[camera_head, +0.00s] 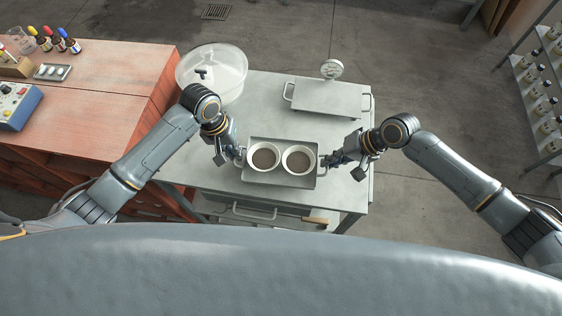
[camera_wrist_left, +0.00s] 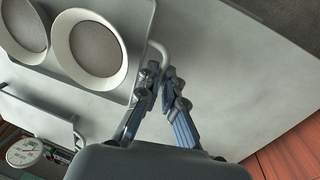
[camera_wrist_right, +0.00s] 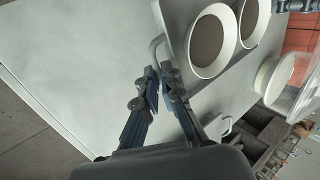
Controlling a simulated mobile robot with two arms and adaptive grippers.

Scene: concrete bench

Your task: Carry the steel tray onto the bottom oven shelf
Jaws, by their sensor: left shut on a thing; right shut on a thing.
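The steel tray (camera_head: 281,183) is a grey rectangular tray near the front of the grey bench, with two white round dishes (camera_head: 264,156) (camera_head: 298,159) of brownish-grey material side by side on it. My left gripper (camera_head: 238,156) is shut on the tray's left loop handle, which shows in the left wrist view (camera_wrist_left: 164,52). My right gripper (camera_head: 326,160) is shut on the right loop handle, clearer in the right wrist view (camera_wrist_right: 154,46). The tray looks level; I cannot tell whether it touches the bench. I cannot identify an oven shelf.
A flat grey piece with side handles (camera_head: 327,98) and a round dial (camera_head: 331,69) stand at the bench's back. A clear round vessel (camera_head: 212,72) is at back left. An orange-topped bench (camera_head: 115,75) adjoins left. Bare bench top (camera_head: 220,125) surrounds the tray.

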